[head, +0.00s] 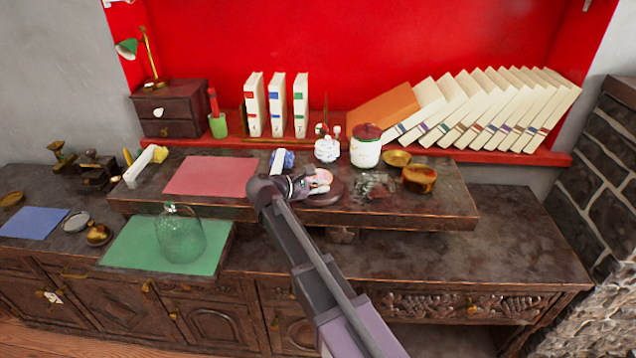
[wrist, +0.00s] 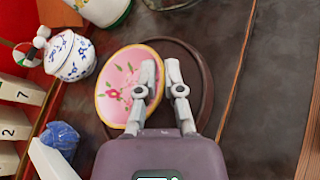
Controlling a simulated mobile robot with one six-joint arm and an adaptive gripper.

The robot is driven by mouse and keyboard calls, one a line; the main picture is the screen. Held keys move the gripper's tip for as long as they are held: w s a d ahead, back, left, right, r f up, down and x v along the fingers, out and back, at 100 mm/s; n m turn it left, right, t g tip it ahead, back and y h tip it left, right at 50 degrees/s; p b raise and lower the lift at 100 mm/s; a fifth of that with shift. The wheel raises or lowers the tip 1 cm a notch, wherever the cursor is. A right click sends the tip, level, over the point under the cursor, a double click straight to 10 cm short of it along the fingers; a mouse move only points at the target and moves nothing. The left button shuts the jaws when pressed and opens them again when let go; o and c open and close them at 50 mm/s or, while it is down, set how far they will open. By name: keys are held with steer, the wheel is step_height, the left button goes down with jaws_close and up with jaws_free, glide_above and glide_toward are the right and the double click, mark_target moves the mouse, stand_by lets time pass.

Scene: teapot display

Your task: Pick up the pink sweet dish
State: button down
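The pink sweet dish (wrist: 115,88), round with a gold rim and a flower pattern, is at the middle of the wrist view. In the head view it shows partly (head: 323,174) beside my gripper (head: 312,183). In the wrist view my gripper (wrist: 160,68) has its fingers close together at the dish's right rim, one over the dish and one outside it. It looks shut on the rim. The dish looks tilted and shifted left over a dark round stand (wrist: 200,75); whether they touch is unclear.
A blue-and-white pot (wrist: 70,58) and a white jar with red lid (head: 366,152) stand close behind. A blue item (head: 284,160) lies left of the dish. A pink mat (head: 210,176) lies bare farther left. Leaning books (head: 500,110) line the back shelf.

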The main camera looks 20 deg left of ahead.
mark_target(322, 176)
steer(key=shift+r, duration=0.15)
stand_by(0.3)
step_height(322, 176, up, 3)
steer(key=p, duration=0.3)
steer(key=shift+r+p, duration=0.15)
steer(key=shift+p, duration=0.2)
steer(key=s+a+r+p, duration=0.1)
steer(key=s+a, duration=0.7)
steer(key=s, duration=0.5)
steer(key=shift+s+a+r, duration=0.2)
steer(key=shift+s+a, duration=0.1)
steer(key=shift+r+p, duration=0.1)
steer(key=shift+p, duration=0.2)
